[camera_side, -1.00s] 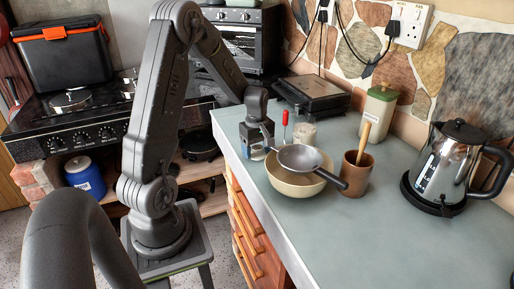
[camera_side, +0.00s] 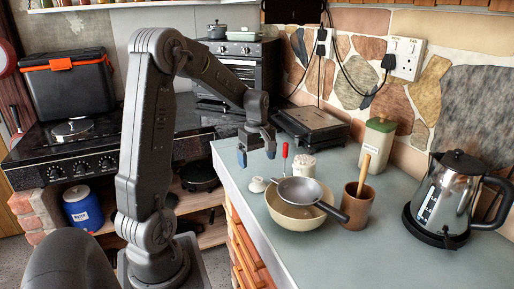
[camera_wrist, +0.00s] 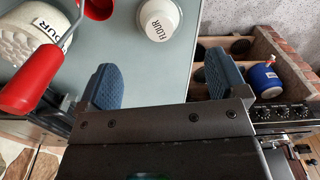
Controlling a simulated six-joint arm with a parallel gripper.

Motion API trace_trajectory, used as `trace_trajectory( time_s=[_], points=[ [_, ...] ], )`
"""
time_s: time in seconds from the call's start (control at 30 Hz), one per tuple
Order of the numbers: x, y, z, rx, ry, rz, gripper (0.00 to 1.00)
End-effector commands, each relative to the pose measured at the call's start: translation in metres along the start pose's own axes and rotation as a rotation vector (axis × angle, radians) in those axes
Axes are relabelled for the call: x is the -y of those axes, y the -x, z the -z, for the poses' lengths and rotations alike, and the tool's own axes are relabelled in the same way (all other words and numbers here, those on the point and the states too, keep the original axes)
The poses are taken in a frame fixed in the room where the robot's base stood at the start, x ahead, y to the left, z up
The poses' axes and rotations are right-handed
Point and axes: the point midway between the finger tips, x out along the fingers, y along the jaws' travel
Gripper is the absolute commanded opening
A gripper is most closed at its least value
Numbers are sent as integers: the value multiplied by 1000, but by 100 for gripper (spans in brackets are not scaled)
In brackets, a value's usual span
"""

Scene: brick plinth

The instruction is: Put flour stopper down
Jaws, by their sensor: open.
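The flour stopper (camera_side: 257,184), small and white, sits on the counter left of the cream bowl. A white lettered jar (camera_side: 304,167) stands behind the bowl; the jar (camera_wrist: 28,38) is partly cut off in the wrist view.
The cream bowl (camera_side: 290,216) has a grey pan (camera_side: 299,190) resting across it. A red-handled tool (camera_side: 285,150) stands near the jar. A brown cup (camera_side: 357,206) and kettle (camera_side: 445,195) are to the right. The front counter (camera_side: 370,265) is clear.

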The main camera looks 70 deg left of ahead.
Motion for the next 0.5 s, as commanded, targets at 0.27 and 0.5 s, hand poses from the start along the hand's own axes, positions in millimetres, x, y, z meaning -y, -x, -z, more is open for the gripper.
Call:
trace_trajectory(
  time_s=[0.27,0.5],
  points=[
    [0,34,0,-1,-2,-1,91],
    [8,66,-55,-47,-275,-71,91]
  ],
)
